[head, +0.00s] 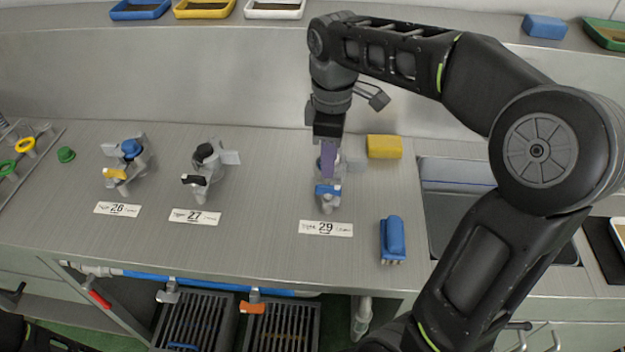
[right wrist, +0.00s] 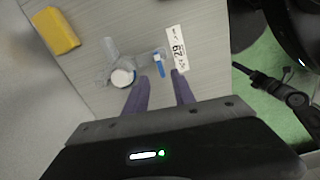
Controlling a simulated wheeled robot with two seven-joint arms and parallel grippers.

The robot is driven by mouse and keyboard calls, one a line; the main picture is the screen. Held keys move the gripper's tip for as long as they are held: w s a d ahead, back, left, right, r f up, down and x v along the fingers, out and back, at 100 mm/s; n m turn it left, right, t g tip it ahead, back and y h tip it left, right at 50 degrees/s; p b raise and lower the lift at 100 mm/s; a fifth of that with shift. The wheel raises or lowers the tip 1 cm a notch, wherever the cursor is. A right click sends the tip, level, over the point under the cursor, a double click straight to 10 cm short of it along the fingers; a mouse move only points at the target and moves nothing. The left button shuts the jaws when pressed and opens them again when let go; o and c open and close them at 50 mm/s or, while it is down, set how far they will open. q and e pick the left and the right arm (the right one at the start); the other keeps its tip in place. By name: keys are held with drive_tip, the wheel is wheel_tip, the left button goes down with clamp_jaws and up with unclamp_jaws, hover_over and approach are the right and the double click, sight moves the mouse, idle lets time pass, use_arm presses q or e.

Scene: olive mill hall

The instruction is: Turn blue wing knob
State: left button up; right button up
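A valve fitting (head: 330,200) stands on the steel counter behind the label 29 (head: 326,228). It carries a blue wing knob (head: 327,190) on its front. The right wrist view shows the blue wing knob (right wrist: 159,64) edge-on, beside a round white cap (right wrist: 122,78). My right gripper (head: 329,168) points down over this fitting. In the right wrist view its two purple fingers (right wrist: 160,76) are apart, with the blue wing just beyond the tips and nothing visibly held. Contact cannot be told. My left gripper is not in view.
Fitting 26 (head: 128,165) has a blue top and yellow wing; fitting 27 (head: 206,170) has black ones. A yellow sponge (head: 384,147) lies right behind fitting 29, and a blue brush (head: 393,238) right of its label. A sink (head: 440,228) is at the right.

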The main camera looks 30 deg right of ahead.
sight(328, 186)
drive_tip(key=shift+n, duration=0.5)
drive_tip(key=shift+f, duration=3.9)
clamp_jaws()
